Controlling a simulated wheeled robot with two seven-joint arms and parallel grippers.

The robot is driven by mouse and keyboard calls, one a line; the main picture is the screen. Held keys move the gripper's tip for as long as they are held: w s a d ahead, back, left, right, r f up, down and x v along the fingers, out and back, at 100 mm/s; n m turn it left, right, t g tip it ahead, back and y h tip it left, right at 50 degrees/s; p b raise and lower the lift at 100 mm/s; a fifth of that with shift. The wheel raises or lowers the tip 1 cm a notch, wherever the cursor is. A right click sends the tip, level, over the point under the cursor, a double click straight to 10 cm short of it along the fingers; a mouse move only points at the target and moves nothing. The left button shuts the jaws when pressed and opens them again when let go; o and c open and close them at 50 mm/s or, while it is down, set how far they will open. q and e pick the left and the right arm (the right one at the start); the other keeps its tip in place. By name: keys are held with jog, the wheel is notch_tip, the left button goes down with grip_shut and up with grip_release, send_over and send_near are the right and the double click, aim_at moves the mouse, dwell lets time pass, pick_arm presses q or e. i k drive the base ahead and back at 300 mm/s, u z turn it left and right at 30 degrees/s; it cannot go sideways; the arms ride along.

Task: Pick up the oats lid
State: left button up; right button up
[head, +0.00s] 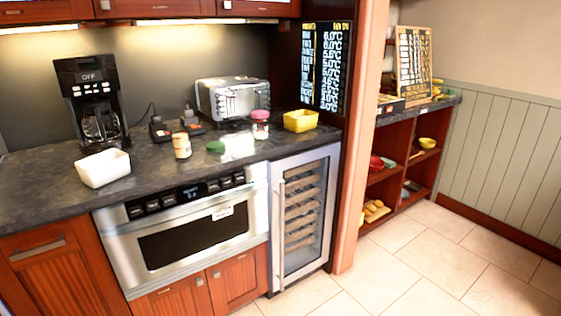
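A small green round lid (215,147) lies flat on the dark countertop; I take it to be the oats lid, though no writing on it can be read. Just left of it stands a cream canister (182,147) with a label too small to read. To its right stands a clear jar with a pink lid (261,116). Neither of my grippers is in view.
A white bowl (103,168) and a black coffee maker (95,105) stand left on the counter (45,195). A toaster (233,98) is behind the lid, and a yellow container (300,121) is at right. The microwave drawer (190,240) below is shut.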

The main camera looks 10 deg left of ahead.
aim_at(215, 146)
jog(key=u, duration=1.2)
jog(key=i, duration=1.2)
jog(key=u, duration=0.05)
